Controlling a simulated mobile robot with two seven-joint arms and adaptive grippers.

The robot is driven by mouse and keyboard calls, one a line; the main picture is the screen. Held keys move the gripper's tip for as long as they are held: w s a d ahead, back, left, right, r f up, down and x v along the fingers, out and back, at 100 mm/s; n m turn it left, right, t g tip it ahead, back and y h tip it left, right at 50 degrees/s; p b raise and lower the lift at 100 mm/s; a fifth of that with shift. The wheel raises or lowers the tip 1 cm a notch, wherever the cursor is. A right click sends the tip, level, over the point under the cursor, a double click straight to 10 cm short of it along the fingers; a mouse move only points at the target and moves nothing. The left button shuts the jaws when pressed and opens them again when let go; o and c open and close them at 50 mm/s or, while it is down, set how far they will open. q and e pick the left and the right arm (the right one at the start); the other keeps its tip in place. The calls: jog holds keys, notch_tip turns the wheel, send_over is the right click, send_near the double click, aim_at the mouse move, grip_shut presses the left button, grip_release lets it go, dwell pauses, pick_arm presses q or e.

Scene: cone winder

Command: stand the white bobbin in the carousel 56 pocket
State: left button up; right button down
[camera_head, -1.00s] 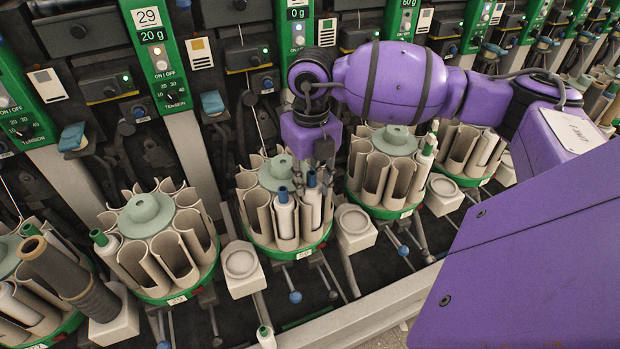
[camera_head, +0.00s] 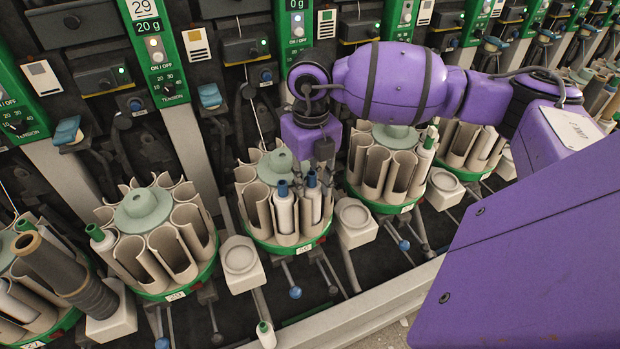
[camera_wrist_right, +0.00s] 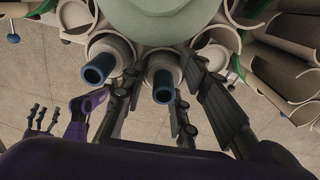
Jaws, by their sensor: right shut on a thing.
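The carousel (camera_head: 275,165) labelled what looks like 56 stands in the middle, with beige open pockets around a grey-green hub. My right gripper (camera_head: 316,174) is above its front right side, shut on a white bobbin (camera_head: 312,191) with a blue tip. This bobbin is upright at a front pocket; its lower end is hidden by the pocket wall. In the right wrist view its blue tip (camera_wrist_right: 163,86) is between the dark fingers. A second blue-tipped white bobbin (camera_head: 283,210) stands in the pocket to its left. A small dark finger-like shape (camera_wrist_right: 40,118) may be my left gripper.
Neighbouring carousels stand left (camera_head: 142,212) and right (camera_head: 396,140), the right one close to my arm. White block holders (camera_head: 240,262) sit between carousels. A dark tube (camera_head: 65,272) leans at left. A green-tipped bobbin (camera_head: 265,335) is at the front edge.

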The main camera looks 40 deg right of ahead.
jog(key=c, duration=1.3)
grip_release()
notch_tip(320, 180, up, 12)
jog(key=shift+r, duration=0.1)
